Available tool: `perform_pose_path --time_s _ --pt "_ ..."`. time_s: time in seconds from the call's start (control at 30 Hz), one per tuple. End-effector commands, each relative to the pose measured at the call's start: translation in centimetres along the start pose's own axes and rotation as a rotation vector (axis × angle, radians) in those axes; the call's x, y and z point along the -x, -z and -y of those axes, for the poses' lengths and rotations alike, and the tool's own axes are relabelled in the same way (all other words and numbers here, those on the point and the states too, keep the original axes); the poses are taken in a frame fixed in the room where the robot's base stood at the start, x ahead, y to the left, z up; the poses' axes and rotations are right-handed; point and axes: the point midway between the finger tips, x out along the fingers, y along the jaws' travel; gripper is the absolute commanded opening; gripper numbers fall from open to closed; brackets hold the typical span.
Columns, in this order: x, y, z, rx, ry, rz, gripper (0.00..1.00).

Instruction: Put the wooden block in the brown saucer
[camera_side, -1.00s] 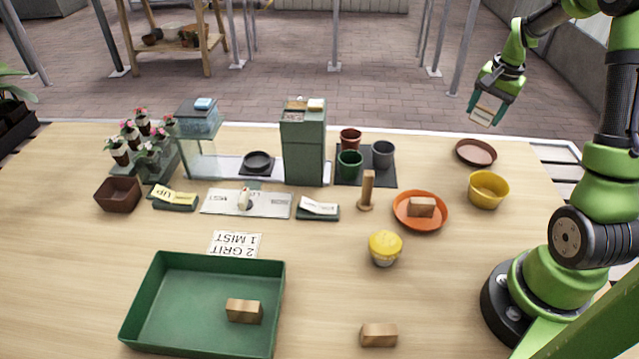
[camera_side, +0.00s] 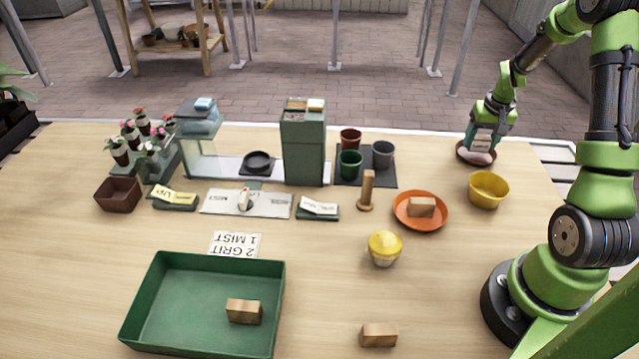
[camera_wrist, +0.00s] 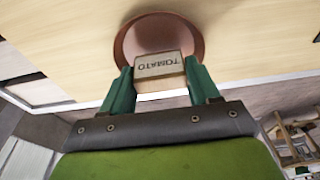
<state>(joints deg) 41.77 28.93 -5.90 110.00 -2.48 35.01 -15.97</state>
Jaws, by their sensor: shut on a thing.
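One wooden block (camera_side: 421,207) sits in the orange saucer (camera_side: 400,217). Another wooden block (camera_side: 244,311) lies in the green tray (camera_side: 165,290), and a third wooden block (camera_side: 378,335) lies on the table at the front. My gripper is far from these blocks.
A yellow pot (camera_side: 488,190) stands just in front of the brown saucer. A wooden post (camera_side: 367,190) and a yellow-topped cup (camera_side: 385,247) stand near the orange saucer. A green box tower (camera_side: 304,145) and dark pots (camera_side: 350,164) are at the back. The right-centre front table is mostly clear.

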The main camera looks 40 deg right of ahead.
Motion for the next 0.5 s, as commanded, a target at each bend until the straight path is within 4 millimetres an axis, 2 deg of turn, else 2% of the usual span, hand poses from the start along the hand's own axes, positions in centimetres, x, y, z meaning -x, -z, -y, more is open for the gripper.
perform_pose_path --time_s 0.03,0.13,0.5 --pt "-0.8 -0.2 0.0 0.000 0.000 0.004 0.27" --pt "-1.6 -0.4 0.0 0.000 0.000 0.002 0.27" --pt "-1.9 -0.4 0.0 -0.001 0.000 0.001 0.27"
